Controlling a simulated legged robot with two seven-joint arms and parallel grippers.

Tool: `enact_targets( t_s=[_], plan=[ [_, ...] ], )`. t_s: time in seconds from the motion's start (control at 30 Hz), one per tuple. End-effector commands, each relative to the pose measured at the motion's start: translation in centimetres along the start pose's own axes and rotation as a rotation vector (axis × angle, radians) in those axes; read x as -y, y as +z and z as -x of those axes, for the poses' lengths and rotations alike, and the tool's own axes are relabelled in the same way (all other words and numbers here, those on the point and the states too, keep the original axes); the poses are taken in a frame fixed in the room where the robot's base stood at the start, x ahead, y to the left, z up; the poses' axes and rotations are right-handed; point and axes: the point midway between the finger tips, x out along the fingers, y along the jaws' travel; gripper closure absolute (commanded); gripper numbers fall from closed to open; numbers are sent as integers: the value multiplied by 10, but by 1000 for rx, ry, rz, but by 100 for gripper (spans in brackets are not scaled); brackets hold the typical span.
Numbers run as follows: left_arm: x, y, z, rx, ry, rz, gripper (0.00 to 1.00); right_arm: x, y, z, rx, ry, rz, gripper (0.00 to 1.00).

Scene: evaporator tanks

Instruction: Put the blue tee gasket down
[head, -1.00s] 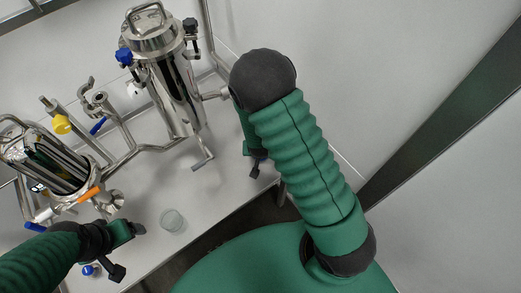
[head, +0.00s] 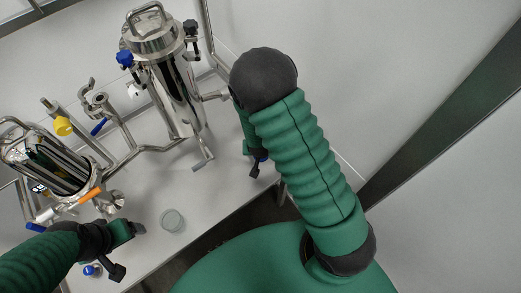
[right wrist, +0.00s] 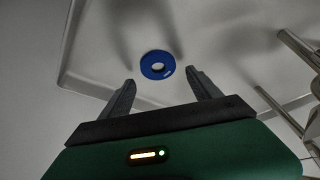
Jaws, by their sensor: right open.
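The blue tee gasket (right wrist: 157,65) is a flat blue ring with a hole in its middle. In the right wrist view it appears to lie flat on the white table top (right wrist: 105,50), just beyond my fingertips. My right gripper (right wrist: 160,77) is open, its two dark fingers apart on either side of the ring, with no contact visible. In the head view my right gripper (head: 255,164) is mostly hidden behind my right arm, near the table's right edge. My left gripper (head: 127,250) has its fingers apart and is empty, over the table's front left.
A tall steel tank (head: 172,90) stands at the back, with a second steel vessel (head: 48,160) at left. Pipes and valves with coloured handles join them. The table between the glass and right edge is clear.

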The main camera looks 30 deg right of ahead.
Motion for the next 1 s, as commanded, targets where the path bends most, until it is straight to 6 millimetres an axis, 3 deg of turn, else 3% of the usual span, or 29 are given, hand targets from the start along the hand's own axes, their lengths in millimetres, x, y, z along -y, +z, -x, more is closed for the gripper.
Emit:
enact_targets(
  t_s=[0.1, 0.3, 0.57, 0.7, 0.8, 0.9, 1.0],
  plan=[
    [0, -4, 19, 0, 0, 0, 23, 1, -3, 39, -1, -3, 3, 28],
    [0, -10, 41, 0, 0, 0, 23, 2, -2, 91, 0, -4, 3, 28],
    [0, -12, 51, 0, 0, 0, 23, 7, 2, 123, 26, -31, 25, 28],
    [0, -12, 50, 0, 0, 0, 23, 29, 14, 175, 134, -163, 224, 28],
    [0, -12, 50, 0, 0, 0, 23, 24, 20, 212, 173, -200, 417, 28],
    [0, -12, 50, 0, 0, 0, 23, 14, 22, 232, 187, -190, 536, 28],
    [0, -12, 50, 0, 0, 0, 23, 10, 23, 235, 194, -183, 568, 28]
  ],
)
